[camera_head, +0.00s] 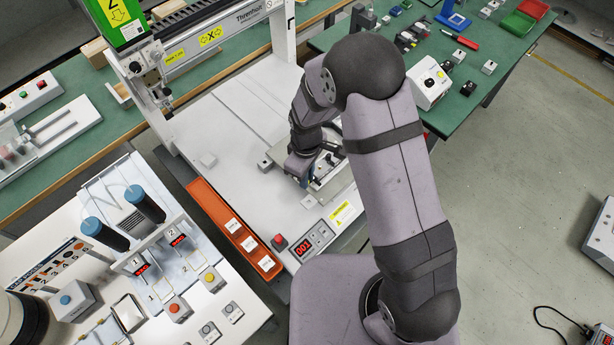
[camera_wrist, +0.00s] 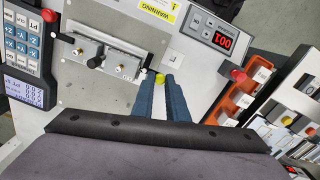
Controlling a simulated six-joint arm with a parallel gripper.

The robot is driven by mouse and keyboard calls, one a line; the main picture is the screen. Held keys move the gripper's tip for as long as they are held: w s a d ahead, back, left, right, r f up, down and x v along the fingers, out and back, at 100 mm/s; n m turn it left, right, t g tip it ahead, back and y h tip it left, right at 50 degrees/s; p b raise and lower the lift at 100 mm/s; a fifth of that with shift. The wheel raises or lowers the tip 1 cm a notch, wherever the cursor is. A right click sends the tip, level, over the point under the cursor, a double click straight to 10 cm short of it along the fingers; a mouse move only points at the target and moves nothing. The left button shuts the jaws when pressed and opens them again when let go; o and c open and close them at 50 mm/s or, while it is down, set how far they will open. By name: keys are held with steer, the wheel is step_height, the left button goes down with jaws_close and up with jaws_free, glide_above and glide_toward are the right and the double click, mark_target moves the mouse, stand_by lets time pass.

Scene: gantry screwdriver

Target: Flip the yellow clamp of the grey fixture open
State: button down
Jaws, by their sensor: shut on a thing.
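The grey fixture (camera_wrist: 122,55) shows in the wrist view as a grey block with a black lever and small knobs, on a light plate. The yellow clamp (camera_wrist: 159,80) shows only as a small yellow end at the fixture's right side. My gripper (camera_wrist: 160,82) has its two blue fingers on either side of that yellow end and is shut on it. The rest of the clamp is hidden or too small to tell. In the head view my gripper (camera_head: 303,172) is low at the fixture's left, and my arm covers much of the fixture (camera_head: 331,167).
A red display panel (camera_head: 308,242) and red button (camera_head: 279,241) sit at the machine bed's front. An orange tray (camera_head: 222,215) with labelled compartments runs along its left edge. The gantry (camera_head: 205,45) stands behind. The white bed left of my gripper is mostly clear.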

stand_by(0.4)
steer(key=c, duration=1.7)
jaws_free()
steer(key=shift+c, duration=0.2)
steer(key=shift+r, duration=0.15)
steer(key=shift+r+b, duration=0.95)
steer(key=shift+r, duration=2.6)
steer(key=shift+m, duration=0.3)
